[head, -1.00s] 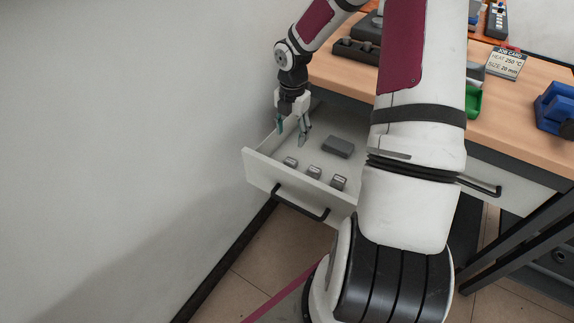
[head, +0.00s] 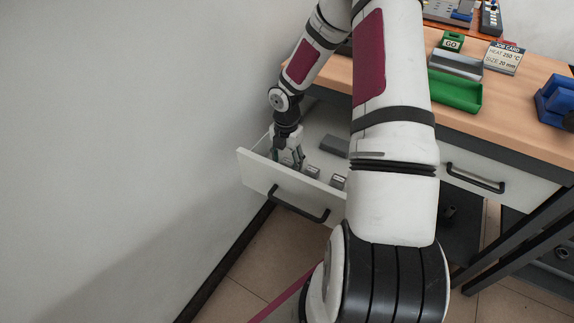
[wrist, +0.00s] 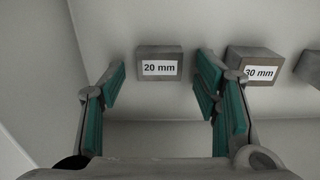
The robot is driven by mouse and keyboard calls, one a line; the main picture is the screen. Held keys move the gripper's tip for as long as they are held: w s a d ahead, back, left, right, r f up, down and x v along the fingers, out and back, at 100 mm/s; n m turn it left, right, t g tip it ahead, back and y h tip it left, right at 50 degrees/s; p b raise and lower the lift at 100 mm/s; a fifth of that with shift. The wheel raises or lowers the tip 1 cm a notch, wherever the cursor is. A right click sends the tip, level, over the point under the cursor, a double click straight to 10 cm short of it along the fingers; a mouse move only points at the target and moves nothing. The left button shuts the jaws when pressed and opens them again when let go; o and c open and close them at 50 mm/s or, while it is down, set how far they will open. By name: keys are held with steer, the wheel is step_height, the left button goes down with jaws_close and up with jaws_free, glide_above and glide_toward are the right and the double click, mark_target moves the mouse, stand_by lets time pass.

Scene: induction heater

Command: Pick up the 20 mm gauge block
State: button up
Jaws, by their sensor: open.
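The 20 mm gauge block (wrist: 160,63) is a small grey metal block with a white "20 mm" label, lying on the drawer floor in the wrist view. My gripper (wrist: 158,85) is open, its teal-padded fingers to the left and right of the block, with no contact visible. In the head view my gripper (head: 288,163) reaches down into the open drawer (head: 285,188), and the 20 mm block is hidden there by the gripper and the drawer front. The 30 mm block (wrist: 255,66) sits just right of the right finger.
Another block (wrist: 309,66) is cut off at the wrist view's right edge. A larger dark grey block (head: 334,145) lies farther back in the drawer. The wall (head: 120,130) is close to the drawer's left. A job card (head: 504,57) reading "SIZE 20 mm" stands on the bench.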

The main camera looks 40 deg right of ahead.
jaws_close()
